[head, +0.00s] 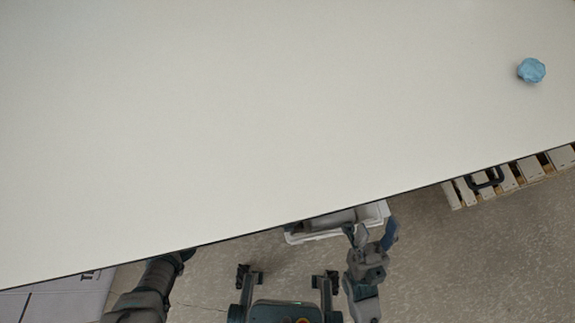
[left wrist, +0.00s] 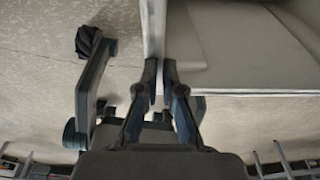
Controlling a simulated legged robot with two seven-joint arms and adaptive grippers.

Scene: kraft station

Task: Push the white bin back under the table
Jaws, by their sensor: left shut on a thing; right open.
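The white bin (head: 308,238) is mostly hidden under the table (head: 250,110); its near rim sticks out past the edge, with dark grey contents. In the left wrist view, the bin (left wrist: 153,30) shows as a thin pale wall between the fingertips, with a light grey inside to the right. My left gripper (left wrist: 159,72) is shut on that wall. In the head view the left hand is hidden beneath the tabletop. My right gripper (head: 372,236) is open and empty, beside the bin's right front corner; I cannot tell whether it touches.
A light blue lump (head: 531,70) lies on the table at the far right. A wooden pallet (head: 462,192) with pale boxes and a black handle stands under the right edge. A pale box (head: 70,298) lies at the lower left. Floor (head: 470,265) at the lower right is clear.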

